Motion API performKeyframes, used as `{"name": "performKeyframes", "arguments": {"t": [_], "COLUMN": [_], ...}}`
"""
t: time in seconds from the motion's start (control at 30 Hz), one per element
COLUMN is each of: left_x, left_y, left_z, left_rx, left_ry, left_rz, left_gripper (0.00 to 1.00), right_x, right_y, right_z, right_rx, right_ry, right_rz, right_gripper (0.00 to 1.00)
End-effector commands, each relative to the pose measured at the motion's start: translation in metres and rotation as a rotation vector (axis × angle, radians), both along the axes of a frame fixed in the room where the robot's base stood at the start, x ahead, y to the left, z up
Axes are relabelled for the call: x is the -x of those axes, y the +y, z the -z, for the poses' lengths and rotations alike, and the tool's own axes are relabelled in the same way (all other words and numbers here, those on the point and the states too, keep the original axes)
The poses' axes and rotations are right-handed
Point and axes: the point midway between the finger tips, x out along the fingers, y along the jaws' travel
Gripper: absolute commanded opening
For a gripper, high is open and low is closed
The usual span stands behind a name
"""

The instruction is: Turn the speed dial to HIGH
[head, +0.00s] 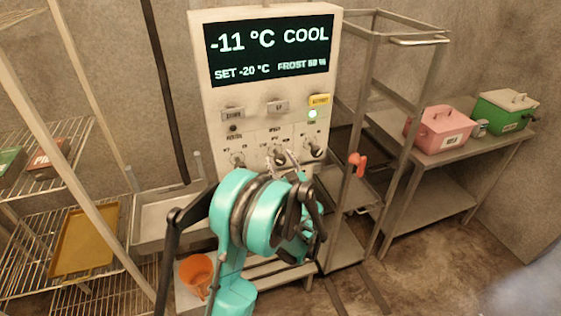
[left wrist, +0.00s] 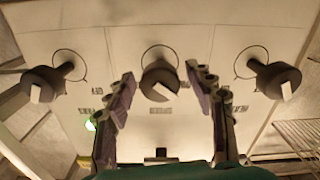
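The white control panel (head: 216,100) has a row of three black dials under its buttons. The middle dial (head: 280,155) sits under a small label that looks like SPEED; it also shows in the left wrist view (left wrist: 157,78), with a slanted white pointer mark. My left gripper (head: 283,168) is in front of the panel at this dial. In the left wrist view its two fingers (left wrist: 160,88) are apart, one on each side of the dial, with gaps visible. The dial's setting marks are too small to read. My right gripper is not in view.
The left dial (head: 237,158) and right dial (head: 312,150) flank the middle one closely. The display (head: 270,50) reads -11 °C, COOL, SET -20 °C. A green light (head: 312,114) glows below the yellow button (head: 319,100).

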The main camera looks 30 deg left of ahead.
Motion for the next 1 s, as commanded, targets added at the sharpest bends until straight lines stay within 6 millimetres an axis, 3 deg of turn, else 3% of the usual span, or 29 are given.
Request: {"name": "performKeyframes", "arguments": {"t": [0.03, 0.17, 0.57, 1.0], "left_x": [0.0, 0.0, 0.0, 0.0], "left_y": [0.0, 0.0, 0.0, -0.001], "left_z": [0.0, 0.0, 0.0, 0.001], "left_rx": [0.0, 0.0, -0.03, -0.243], "left_ry": [0.0, 0.0, 0.035, 0.284], "left_rz": [0.0, 0.0, 0.0, 0.0], "left_gripper": [0.38, 0.06, 0.05, 0.05], "right_x": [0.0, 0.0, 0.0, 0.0], "right_y": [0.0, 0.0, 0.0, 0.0], "right_z": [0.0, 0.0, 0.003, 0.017], "right_rx": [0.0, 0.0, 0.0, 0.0], "right_ry": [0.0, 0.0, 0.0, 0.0], "right_rz": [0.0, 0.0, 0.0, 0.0], "right_gripper": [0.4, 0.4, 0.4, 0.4]}}
